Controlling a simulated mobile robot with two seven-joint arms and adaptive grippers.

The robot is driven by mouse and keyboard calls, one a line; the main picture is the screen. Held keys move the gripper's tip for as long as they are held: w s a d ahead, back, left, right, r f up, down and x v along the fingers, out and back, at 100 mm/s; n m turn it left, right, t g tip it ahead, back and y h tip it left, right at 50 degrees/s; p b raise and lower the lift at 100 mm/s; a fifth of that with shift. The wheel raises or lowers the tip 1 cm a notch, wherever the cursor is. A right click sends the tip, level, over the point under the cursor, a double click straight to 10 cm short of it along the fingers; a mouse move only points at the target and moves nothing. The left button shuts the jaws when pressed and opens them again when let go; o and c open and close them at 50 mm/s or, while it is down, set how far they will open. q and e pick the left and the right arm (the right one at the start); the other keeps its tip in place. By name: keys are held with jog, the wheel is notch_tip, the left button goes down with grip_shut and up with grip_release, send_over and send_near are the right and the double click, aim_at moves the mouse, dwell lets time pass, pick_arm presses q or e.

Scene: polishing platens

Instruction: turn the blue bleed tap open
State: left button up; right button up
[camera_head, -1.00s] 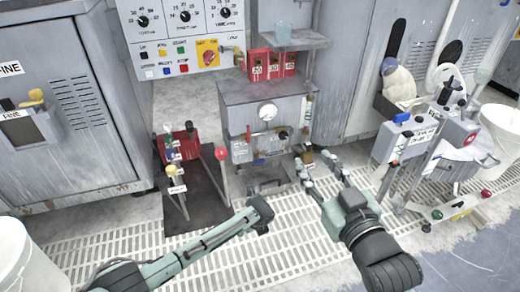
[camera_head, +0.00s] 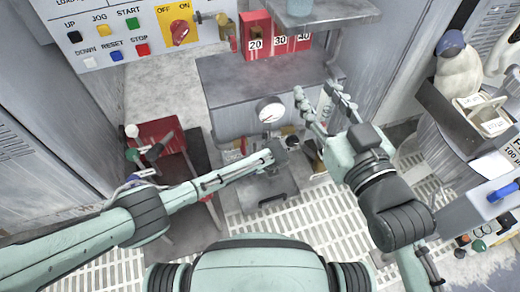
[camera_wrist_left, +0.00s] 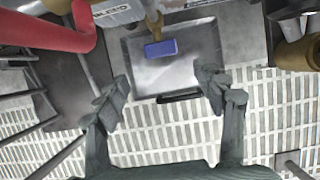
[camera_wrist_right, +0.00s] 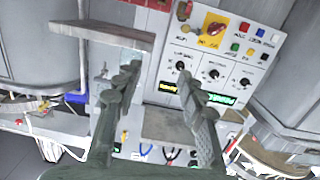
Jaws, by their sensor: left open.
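The blue bleed tap (camera_wrist_left: 161,48) shows in the left wrist view as a small blue handle on a brass stem, above a grey metal tray (camera_wrist_left: 190,75). My left gripper (camera_wrist_left: 163,82) is open, its fingers on either side of and short of the tap, touching nothing. In the head view my left gripper (camera_head: 280,150) is in front of the grey cabinet's lower part, and I cannot make out the tap there. My right gripper (camera_head: 322,100) is open and empty in front of the cabinet's right side; it also shows in the right wrist view (camera_wrist_right: 155,75).
A red pipe (camera_wrist_left: 60,35) runs close to the left of my left gripper. A pressure gauge (camera_head: 270,110) is on the cabinet (camera_head: 225,105).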

pick_arm(q)
jog(key=d+b+x, duration=0.1)
jog(key=b+x, duration=0.4)
jog(key=x, duration=0.3)
jog(key=shift+w+a, duration=0.25)
jog(key=shift+a, duration=0.2)
pick_arm(e)
jog(key=s+r+t+y, duration=0.1)
jog(key=s+r+t, duration=0.1)
jog(key=r+t, duration=0.2)
jog(key=s+r+t+y, duration=0.2)
jog(key=r+t, duration=0.3)
jog(key=r, duration=0.5)
jog(key=shift+s, duration=0.45)
pick_arm(q)
jog(key=shift+r, duration=0.1)
jog(key=shift+c, duration=0.5)
pick_arm(e)
jog(key=shift+a, duration=0.1)
